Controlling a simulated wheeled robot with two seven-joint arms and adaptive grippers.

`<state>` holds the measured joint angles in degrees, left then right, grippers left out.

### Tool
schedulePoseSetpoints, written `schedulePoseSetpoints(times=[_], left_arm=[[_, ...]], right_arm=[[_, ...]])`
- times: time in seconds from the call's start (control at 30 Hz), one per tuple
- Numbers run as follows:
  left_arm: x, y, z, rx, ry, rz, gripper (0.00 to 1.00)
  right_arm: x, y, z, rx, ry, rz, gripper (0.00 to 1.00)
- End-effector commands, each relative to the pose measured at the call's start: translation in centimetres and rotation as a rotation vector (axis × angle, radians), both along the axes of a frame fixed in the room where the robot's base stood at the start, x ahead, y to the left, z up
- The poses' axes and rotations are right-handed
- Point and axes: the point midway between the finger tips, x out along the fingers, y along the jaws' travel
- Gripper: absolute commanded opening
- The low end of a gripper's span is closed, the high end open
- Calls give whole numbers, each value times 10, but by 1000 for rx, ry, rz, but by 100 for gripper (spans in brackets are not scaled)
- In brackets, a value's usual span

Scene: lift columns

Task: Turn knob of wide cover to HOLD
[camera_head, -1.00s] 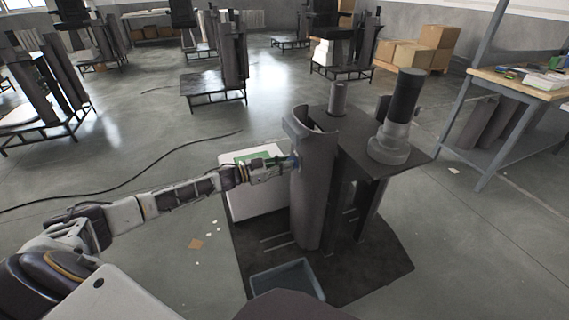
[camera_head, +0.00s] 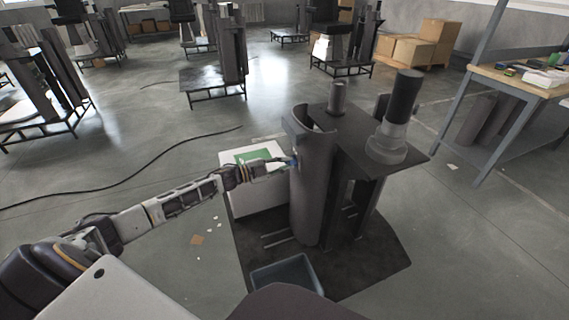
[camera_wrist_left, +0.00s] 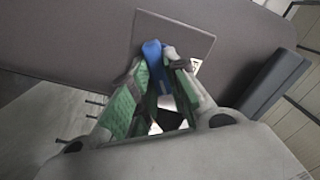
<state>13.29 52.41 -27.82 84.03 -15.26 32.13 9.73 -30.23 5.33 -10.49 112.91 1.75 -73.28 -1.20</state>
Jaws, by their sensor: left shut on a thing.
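The wide cover (camera_head: 313,195) is a tall, dark grey curved shell standing upright on the left side of the lift column. My left gripper (camera_head: 290,163) reaches its left face. In the left wrist view, a blue knob (camera_wrist_left: 153,62) sits on a square grey plate (camera_wrist_left: 192,42) on the cover. My left gripper (camera_wrist_left: 160,80), with green finger pads, is shut on the blue knob there. The fingers hide part of the knob, and its marking cannot be read. My right gripper is not in view.
A white box with a green top (camera_head: 252,155) stands left of the cover. A blue-grey bin (camera_head: 286,277) lies on the dark mat in front. A dark cylinder on a grey base (camera_head: 385,148) stands on the column's top plate. A workbench (camera_head: 520,82) is at right.

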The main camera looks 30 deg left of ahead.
Motion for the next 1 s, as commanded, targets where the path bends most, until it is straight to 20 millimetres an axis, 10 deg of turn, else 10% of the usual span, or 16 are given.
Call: schedulePoseSetpoints(times=[1.0], left_arm=[[-1,-2,-5,454,-404,-3,0]], right_arm=[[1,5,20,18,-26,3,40]])
